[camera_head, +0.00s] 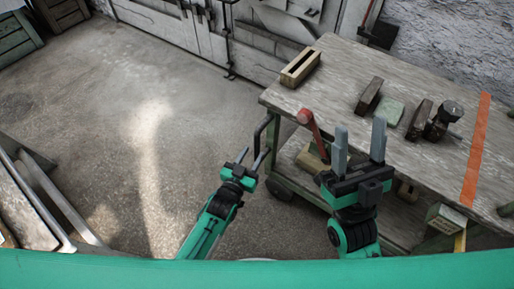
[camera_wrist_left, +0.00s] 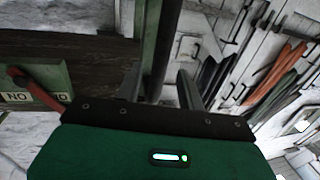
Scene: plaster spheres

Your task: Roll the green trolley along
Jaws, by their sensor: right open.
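The green trolley (camera_head: 330,75) stands at the right in the head view, with a worn wooden top, green frame and a dark wheel at its near left corner. Its dark bar handle (camera_head: 257,133) sticks out at the left end. My left gripper (camera_head: 252,157) is at this handle, its fingers spread apart. In the left wrist view the dark bar (camera_wrist_left: 162,50) runs between the fingers of my left gripper (camera_wrist_left: 158,88); a firm hold does not show. My right gripper (camera_head: 360,147) is open and empty, in front of the trolley's near edge.
Wooden blocks (camera_head: 300,68), a dark metal tool (camera_head: 437,122) and an orange strip (camera_head: 475,150) are on the trolley top. A red handle (camera_head: 313,133) rises at its near edge. Grey cabinets line the back.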

